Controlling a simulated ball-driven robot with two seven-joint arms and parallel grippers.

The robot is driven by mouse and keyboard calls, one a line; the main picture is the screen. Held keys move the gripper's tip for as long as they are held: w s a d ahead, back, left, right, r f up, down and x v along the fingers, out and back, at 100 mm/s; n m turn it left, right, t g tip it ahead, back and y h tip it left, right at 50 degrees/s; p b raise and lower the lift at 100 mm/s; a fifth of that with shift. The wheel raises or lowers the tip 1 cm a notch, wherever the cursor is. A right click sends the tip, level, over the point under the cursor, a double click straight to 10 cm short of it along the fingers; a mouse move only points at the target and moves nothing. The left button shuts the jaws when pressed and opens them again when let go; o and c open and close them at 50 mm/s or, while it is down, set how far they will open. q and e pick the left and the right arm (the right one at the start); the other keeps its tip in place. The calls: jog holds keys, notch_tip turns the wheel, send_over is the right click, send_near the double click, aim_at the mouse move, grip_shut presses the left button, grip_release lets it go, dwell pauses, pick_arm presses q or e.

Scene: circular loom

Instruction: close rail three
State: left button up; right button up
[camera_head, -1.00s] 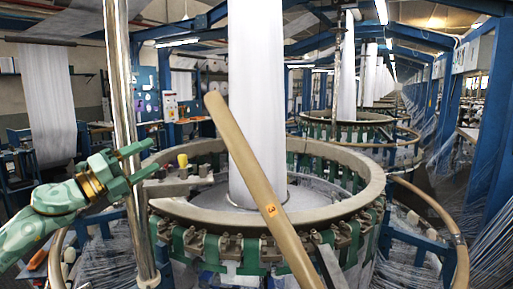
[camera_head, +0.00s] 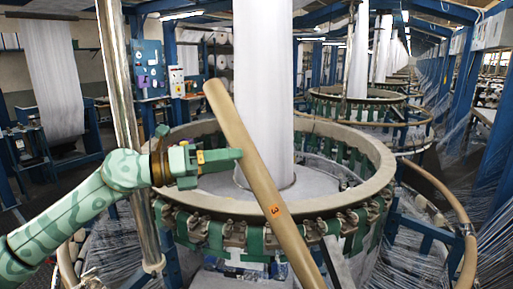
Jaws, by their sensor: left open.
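Rail three (camera_head: 255,172) is a long tan bar with an orange tag marked 3. It stands raised and tilted, running from upper left to lower right in front of the loom ring (camera_head: 345,213). My left gripper (camera_head: 224,158) is open, pointing right, above the ring's near-left part. Its fingertip meets the rail's left edge in the picture; I cannot tell whether it touches. The fingers largely overlap, and nothing shows between them. My right gripper is not in view.
A white fabric column (camera_head: 264,90) rises from the ring's middle behind the rail. A shiny upright pole (camera_head: 122,90) stands at the left, close to my left arm. A curved tan rail (camera_head: 448,195) lies at the right. Threads fan out at both sides.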

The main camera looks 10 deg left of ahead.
aim_at(256, 157)
pick_arm(q)
jog(key=p+x, duration=0.1)
jog(key=x, duration=0.5)
jog(key=shift+w+d, duration=0.25)
jog(key=shift+d, duration=0.1)
